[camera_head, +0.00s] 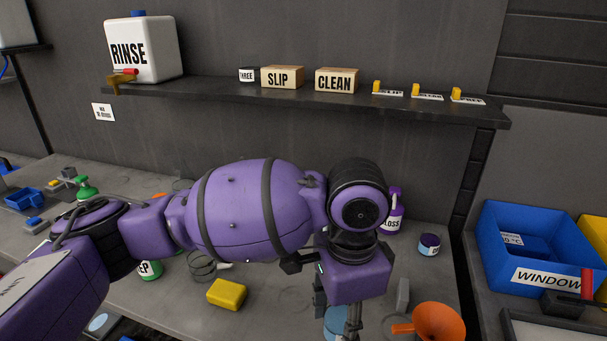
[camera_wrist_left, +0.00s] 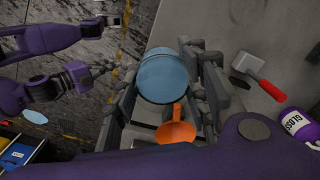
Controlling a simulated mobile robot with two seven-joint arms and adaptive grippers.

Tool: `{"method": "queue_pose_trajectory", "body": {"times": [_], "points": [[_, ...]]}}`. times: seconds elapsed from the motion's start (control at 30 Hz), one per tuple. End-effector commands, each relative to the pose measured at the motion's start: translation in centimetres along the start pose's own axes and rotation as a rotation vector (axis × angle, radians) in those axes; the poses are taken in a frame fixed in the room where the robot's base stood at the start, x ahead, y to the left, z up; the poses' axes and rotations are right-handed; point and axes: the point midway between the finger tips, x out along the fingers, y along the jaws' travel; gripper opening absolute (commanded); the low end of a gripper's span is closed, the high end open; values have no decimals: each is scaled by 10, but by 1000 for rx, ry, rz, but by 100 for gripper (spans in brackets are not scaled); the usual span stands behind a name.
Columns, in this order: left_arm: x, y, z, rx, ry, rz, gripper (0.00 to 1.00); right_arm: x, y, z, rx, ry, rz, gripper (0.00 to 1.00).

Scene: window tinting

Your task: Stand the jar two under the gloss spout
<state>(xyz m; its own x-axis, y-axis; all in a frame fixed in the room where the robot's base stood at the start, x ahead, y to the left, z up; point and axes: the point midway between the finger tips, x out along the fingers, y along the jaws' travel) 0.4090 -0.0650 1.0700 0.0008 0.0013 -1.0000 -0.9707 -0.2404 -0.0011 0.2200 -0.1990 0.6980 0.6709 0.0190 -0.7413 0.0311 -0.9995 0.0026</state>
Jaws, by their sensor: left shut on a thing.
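My left gripper (camera_head: 338,312) is shut on a light-blue round jar (camera_head: 335,325), mostly hidden below the gripper in the head view. In the left wrist view the blue jar (camera_wrist_left: 166,76) sits between the fingers of the left gripper (camera_wrist_left: 170,85); no number on it can be read. The purple gloss bottle (camera_head: 393,222) stands at the back of the bench, right of my left wrist and apart from the held jar. Its spout is partly hidden. It also shows at the right of the left wrist view (camera_wrist_left: 297,125). My right gripper (camera_wrist_left: 85,75) seems to be at upper left there, its fingers unclear.
An orange funnel (camera_head: 437,322) lies at the bench's front right. A small dark-lidded jar (camera_head: 429,244) stands right of the gloss bottle. A yellow sponge (camera_head: 227,293) lies left of the gripper. A red-handled tool (camera_wrist_left: 262,85) shows in the wrist view. A blue bin (camera_head: 535,240) is at right.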

Motion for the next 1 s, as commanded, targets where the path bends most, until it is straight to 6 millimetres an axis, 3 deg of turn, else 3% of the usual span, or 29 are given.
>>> {"method": "queue_pose_trajectory", "body": {"times": [0.27,0.4,0.6,0.73,1.0], "points": [[-1,-40,81,-771,-3,-2,14,0,1,-8,-9,12,-3,0],[4,-57,143,-1134,-5,-3,14,0,0,-11,-7,15,-4,0],[14,-64,205,-1298,-3,-2,14,-1,-2,-13,0,18,-6,0],[20,-64,222,-1327,-1,-1,14,-2,-4,-11,5,14,-5,0],[24,-62,224,-1329,0,0,14,-5,-3,-4,8,3,-3,0]]}}
